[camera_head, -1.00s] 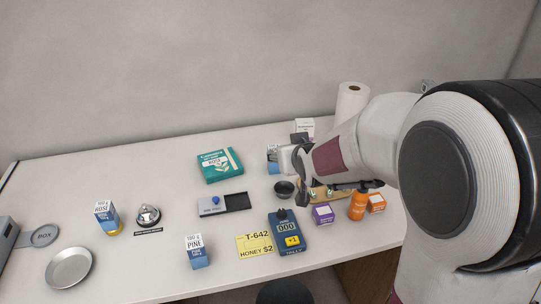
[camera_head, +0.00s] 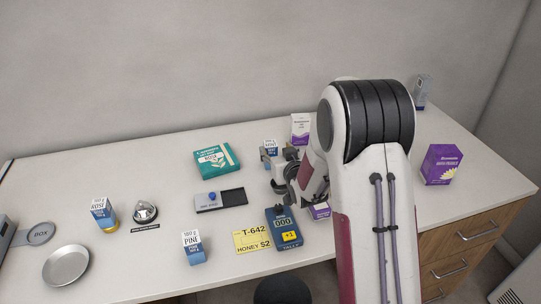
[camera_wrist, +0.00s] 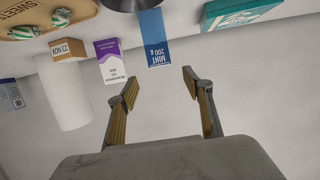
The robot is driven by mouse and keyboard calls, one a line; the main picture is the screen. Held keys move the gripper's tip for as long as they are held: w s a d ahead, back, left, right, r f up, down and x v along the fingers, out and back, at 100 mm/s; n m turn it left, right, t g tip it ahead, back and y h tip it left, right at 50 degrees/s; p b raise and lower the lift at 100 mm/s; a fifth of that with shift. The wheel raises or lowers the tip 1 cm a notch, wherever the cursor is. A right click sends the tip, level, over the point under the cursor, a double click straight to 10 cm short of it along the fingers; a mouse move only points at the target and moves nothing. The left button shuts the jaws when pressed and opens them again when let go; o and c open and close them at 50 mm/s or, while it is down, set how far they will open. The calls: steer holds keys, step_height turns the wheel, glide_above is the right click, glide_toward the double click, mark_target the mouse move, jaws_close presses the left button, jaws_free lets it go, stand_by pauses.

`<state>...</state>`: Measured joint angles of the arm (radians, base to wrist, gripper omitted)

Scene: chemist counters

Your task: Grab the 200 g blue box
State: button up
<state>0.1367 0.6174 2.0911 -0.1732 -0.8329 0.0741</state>
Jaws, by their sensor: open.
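The blue and white box (camera_head: 269,149) stands towards the back of the counter, partly hidden by my gripper. In the wrist view the box (camera_wrist: 155,38) reads "MINT 200 g" and lies just beyond the fingertips, in line with the gap between them. My gripper (camera_wrist: 160,83) is open and empty, and a gap separates it from the box. In the head view my gripper (camera_head: 280,163) is close to the box, at its front. Two similar boxes, one marked "ROSE" (camera_head: 101,212) and one marked "PINE" (camera_head: 194,247), stand further left and forward.
A white and purple carton (camera_head: 300,128) stands right of the box. A teal pack (camera_head: 213,158) lies to its left, and a grey tray (camera_head: 221,200) in front left. The wrist view shows a dark bowl (camera_wrist: 133,4) beside the box. My arm hides much of the counter's right part.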

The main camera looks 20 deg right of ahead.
mark_target(271, 145)
steer(key=shift+w+f, duration=0.2)
stand_by(0.3)
steer(key=shift+x, duration=1.2)
steer(key=shift+w, duration=0.1)
steer(key=shift+x, duration=2.55)
steer(key=shift+f, duration=0.15)
steer(key=c, duration=1.4)
